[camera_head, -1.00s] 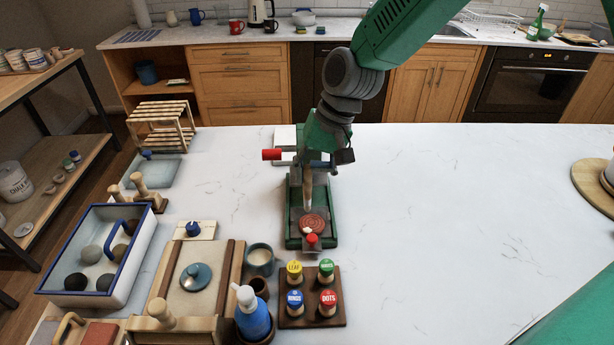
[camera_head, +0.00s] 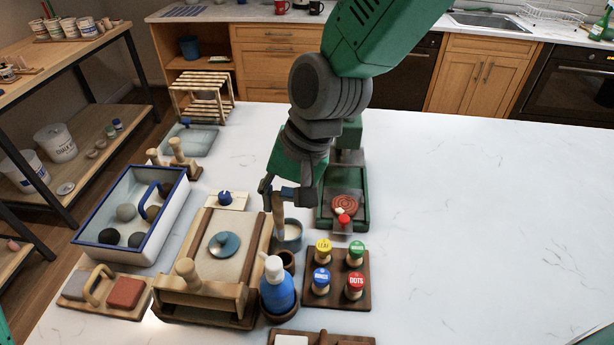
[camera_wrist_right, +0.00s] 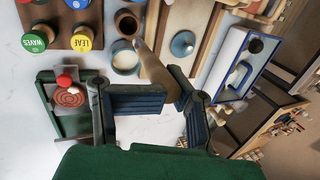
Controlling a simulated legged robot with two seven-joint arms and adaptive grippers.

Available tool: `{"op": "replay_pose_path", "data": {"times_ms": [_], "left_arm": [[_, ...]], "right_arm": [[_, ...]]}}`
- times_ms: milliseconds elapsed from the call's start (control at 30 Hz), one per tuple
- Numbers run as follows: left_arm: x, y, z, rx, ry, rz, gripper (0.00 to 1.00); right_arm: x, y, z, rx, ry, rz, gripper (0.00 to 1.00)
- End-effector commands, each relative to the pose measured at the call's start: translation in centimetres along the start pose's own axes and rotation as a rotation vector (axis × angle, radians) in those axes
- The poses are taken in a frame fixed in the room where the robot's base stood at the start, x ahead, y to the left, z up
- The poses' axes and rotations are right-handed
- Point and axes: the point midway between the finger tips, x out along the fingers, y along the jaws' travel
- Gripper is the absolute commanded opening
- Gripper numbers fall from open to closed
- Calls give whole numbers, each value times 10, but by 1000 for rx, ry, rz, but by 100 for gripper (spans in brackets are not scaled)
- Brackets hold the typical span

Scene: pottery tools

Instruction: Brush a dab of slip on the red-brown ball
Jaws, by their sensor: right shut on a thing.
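My right gripper (camera_head: 281,192) is shut on a wooden-handled brush (camera_head: 278,215), held steeply beside the slip cup (camera_head: 291,236). In the right wrist view the brush (camera_wrist_right: 155,70) points towards the cup (camera_wrist_right: 125,62); its tip's contact with the slip is unclear. A flat red-brown disc with spiral rings (camera_head: 346,204) lies on the green press (camera_head: 329,222), right of the gripper. A small bright red ball-shaped piece (camera_head: 344,219) and a pale bit sit at its front edge. I cannot tell whether the disc is the named ball. My left gripper is out of view.
A blue bottle (camera_head: 278,290) and a stamp rack (camera_head: 338,300) stand close in front. A wooden slab board (camera_head: 248,227) and a blue-rimmed tray (camera_head: 165,237) of several balls lie left. The table's right side is clear.

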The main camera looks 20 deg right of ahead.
Motion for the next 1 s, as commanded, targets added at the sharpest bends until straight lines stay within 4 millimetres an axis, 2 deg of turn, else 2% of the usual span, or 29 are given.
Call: {"op": "replay_pose_path", "data": {"times_ms": [100, 367, 1000], "left_arm": [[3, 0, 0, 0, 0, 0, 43], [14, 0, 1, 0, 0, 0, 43], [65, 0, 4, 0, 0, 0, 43]], "right_arm": [[5, -1, 8, 3, 0, 2, 0], [14, 4, 7, 5, -1, 0, 0], [62, 19, 5, 2, 0, 2, 0]]}}
